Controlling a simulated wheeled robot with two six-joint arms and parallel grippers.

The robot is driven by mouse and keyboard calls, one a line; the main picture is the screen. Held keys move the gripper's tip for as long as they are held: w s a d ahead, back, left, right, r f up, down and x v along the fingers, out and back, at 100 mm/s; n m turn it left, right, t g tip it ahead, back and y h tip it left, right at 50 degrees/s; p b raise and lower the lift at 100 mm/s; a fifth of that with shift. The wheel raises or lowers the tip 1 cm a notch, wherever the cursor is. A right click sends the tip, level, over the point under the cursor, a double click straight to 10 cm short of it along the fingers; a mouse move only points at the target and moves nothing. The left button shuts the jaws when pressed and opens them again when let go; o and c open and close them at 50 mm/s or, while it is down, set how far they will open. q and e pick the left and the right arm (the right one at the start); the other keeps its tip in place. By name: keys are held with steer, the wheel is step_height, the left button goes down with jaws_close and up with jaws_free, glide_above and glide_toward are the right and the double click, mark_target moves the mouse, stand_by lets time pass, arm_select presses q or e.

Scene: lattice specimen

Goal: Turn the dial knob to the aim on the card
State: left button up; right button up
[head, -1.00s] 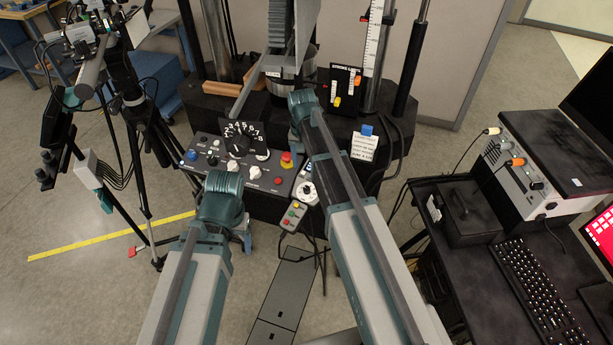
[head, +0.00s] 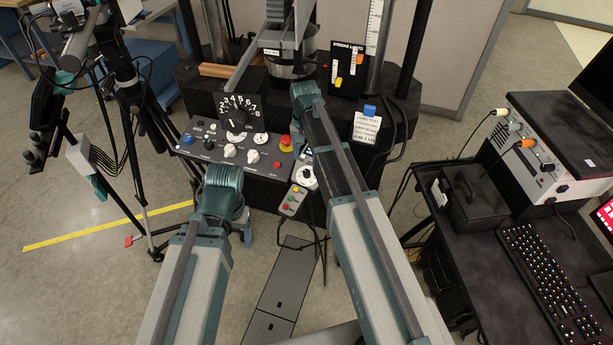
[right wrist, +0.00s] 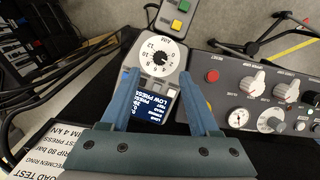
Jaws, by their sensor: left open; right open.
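A white round dial (right wrist: 163,52) with dark numbers and a dark centre sits on a grey box above a small blue screen (right wrist: 153,106) reading LOW PRESS. It also shows in the head view (head: 305,177), partly behind my right arm. My right gripper (right wrist: 158,75) is open, its blue fingers on either side of the box near the dial; I cannot tell whether they touch it. A white card (head: 367,128) hangs from a blue clip; its text is too small to read fully. My left gripper (head: 246,234) is mostly hidden by its wrist, in front of the panel.
A tripod stands left; a dark bench with keyboard (head: 545,283) stands right.

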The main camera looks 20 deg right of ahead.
mark_target(306, 171)
step_height(306, 171, down, 8)
steer(key=b, duration=0.6)
steer(key=shift+r, duration=0.15)
steer(key=shift+r, duration=0.1)
jaws_close()
